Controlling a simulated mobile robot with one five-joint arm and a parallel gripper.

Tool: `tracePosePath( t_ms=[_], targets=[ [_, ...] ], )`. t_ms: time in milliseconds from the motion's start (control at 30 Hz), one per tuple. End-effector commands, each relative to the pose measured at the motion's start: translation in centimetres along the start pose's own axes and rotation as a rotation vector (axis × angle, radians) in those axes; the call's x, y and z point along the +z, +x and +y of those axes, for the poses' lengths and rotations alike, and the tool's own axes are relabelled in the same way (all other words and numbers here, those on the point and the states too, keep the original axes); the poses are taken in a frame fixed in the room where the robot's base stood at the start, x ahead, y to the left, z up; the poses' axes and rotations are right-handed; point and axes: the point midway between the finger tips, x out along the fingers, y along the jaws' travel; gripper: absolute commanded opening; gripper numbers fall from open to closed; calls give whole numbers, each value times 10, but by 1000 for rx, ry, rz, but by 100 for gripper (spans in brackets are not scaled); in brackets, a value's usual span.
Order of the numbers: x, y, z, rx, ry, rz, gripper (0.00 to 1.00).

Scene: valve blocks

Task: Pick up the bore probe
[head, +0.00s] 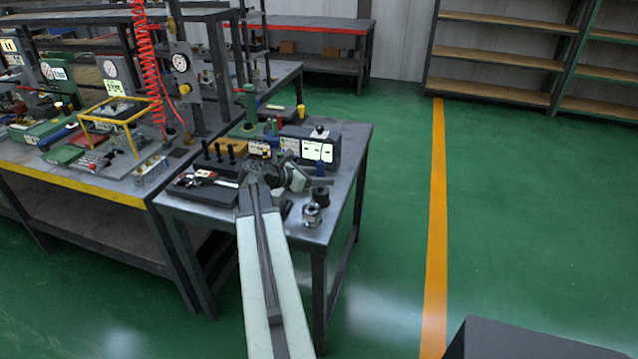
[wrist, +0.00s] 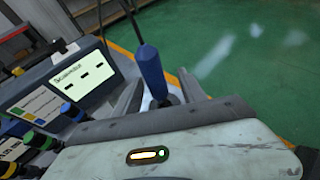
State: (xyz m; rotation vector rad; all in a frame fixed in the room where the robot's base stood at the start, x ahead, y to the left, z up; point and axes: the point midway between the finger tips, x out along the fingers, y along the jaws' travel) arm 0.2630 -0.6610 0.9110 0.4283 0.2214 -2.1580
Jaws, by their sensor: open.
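A thick blue upright handle, which I take to be the bore probe, stands between my open fingers in the wrist view (wrist: 151,72). A darker base shows below it; its lower end is hidden by my gripper. In the head view a small blue part of it (head: 321,168) shows beside my fingers, in front of the grey meter box. My gripper (wrist: 160,92) is open, one finger on each side of the handle. I cannot tell whether either finger touches it. In the head view my gripper (head: 322,180) is over the right part of the small table.
The grey meter box (head: 318,148) stands close behind my gripper. A black ring (head: 321,196) and a metal fitting (head: 312,215) sit near the table's right edge. A black tray (head: 203,184) lies left of my arm. Green floor is clear to the right.

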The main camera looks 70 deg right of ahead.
Motion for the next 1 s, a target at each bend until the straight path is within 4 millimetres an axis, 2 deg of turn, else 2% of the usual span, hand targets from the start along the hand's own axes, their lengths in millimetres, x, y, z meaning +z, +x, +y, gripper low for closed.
tracePosePath(
  t_ms=[100, 167, 367, 400, 567, 867, 1000],
  targets=[
    [-3, 25, 4, -2, 2, 1, 49],
    [-2, 32, 4, -1, 2, 1, 49],
    [0, 34, 4, 2, 0, 1, 49],
    [0, 34, 4, 2, 0, 1, 46],
    [0, 34, 4, 2, 0, 1, 1],
    [0, 33, 4, 3, 0, 0, 0],
    [7, 30, 4, 3, 0, 0, 0]
  ],
)
